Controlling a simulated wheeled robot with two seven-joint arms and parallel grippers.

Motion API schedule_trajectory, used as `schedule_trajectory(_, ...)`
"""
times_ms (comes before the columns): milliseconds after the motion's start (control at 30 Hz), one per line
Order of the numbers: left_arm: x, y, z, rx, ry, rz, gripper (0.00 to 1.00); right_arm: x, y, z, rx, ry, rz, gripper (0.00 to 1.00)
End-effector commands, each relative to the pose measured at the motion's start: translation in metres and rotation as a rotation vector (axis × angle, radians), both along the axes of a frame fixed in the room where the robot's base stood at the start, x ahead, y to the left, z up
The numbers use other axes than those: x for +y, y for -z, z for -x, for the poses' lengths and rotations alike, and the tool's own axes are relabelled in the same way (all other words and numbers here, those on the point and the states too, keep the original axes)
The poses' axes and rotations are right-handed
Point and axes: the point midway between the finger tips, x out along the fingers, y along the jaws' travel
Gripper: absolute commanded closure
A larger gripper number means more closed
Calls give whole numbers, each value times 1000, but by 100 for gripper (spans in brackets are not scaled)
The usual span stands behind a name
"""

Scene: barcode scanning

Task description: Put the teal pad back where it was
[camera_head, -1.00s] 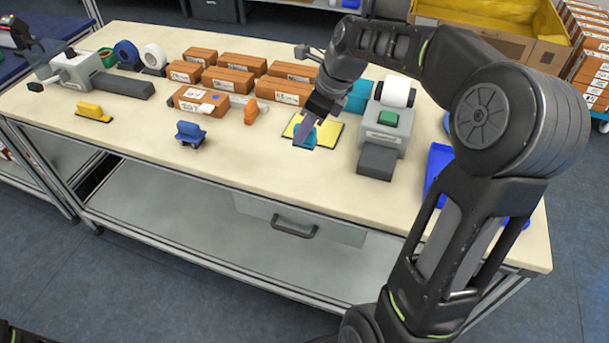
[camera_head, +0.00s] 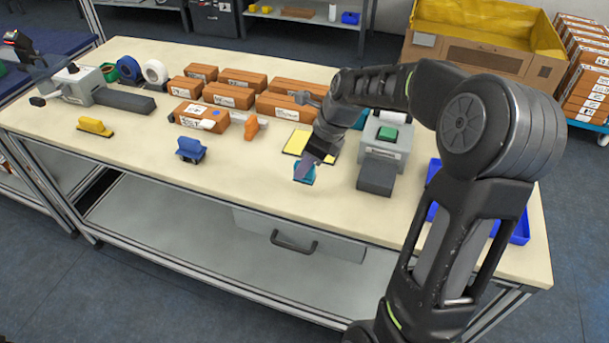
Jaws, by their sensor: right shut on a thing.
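The teal pad (camera_head: 304,178) is in the fingers of my right gripper (camera_head: 309,163), in front of the yellow mat (camera_head: 293,143). The gripper is shut on it from above and hides part of it. I cannot tell whether the pad touches the table. The yellow mat has a dark edge and is partly covered by my right arm. My left gripper is not in view.
A blue-handled tool (camera_head: 191,148), a yellow one (camera_head: 95,126) and an orange one (camera_head: 251,129) stand to the left. A grey label printer (camera_head: 385,143) stands close on the right. Several brown boxes (camera_head: 241,79) lie behind. The table front (camera_head: 245,182) is clear.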

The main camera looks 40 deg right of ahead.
Motion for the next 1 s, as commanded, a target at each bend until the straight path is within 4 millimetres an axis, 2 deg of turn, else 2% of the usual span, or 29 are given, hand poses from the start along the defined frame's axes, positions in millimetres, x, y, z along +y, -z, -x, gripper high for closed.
schedule_trajectory(333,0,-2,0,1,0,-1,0,0,36,1,1,0,0,100)
schedule_trajectory(700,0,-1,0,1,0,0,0,0,40,0,0,0,0,100)
schedule_trajectory(733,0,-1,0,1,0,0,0,0,40,0,0,0,0,78)
schedule_trajectory(1000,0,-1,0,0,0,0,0,0,40,0,0,0,0,57)
